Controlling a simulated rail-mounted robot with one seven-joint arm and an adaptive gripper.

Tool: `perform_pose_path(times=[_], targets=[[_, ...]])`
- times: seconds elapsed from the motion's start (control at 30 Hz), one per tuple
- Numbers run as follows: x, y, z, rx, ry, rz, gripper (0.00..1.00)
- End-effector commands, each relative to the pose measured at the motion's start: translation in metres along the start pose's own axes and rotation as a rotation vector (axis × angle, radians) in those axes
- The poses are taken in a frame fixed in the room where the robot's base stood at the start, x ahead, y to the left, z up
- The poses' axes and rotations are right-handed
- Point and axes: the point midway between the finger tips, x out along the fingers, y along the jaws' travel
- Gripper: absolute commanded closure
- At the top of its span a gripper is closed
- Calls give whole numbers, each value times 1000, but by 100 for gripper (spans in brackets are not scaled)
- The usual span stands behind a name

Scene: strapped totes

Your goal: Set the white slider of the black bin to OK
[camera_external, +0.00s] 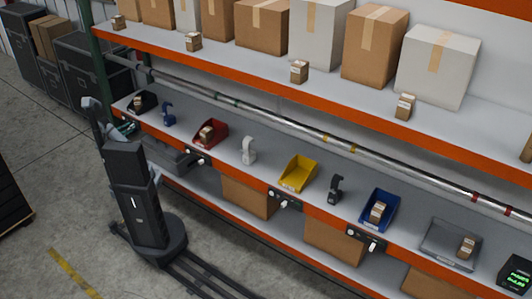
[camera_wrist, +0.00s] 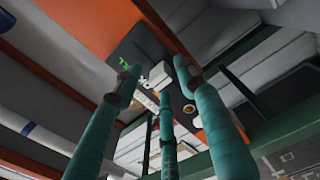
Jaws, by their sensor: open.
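The black bin (camera_external: 141,102) stands at the far left end of the middle shelf in the external view. In the wrist view a dark panel (camera_wrist: 142,48) on the orange shelf edge carries a white slider (camera_wrist: 160,73), with green lettering beside it. The lettering is partly covered and I cannot read it in full. My gripper (camera_wrist: 158,82) has teal fingers that are open, with their tips around the white slider in the picture; I cannot tell whether they touch it. In the external view my gripper (camera_external: 125,127) is small at the shelf edge, below the black bin.
Red (camera_external: 210,133), yellow (camera_external: 298,174), blue (camera_external: 380,209) and grey (camera_external: 451,244) bins stand along the same shelf. Scanners stand between some bins. Other slider panels (camera_external: 285,200) hang on the orange edge. A metal rail (camera_external: 265,109) runs above. The floor left of my base is mostly clear.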

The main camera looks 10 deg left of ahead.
Motion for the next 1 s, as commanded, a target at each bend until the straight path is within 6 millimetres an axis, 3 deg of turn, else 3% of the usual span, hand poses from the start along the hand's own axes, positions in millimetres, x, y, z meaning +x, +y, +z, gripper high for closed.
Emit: perform_pose_path(times=[0.37, 0.8, 1.0], targets=[[-11, -1, -1, -1, 4, -1, 59], [-97, -1, -1, 0, 3, -1, 59], [-117, 0, 0, -1, 0, 0, 59]])
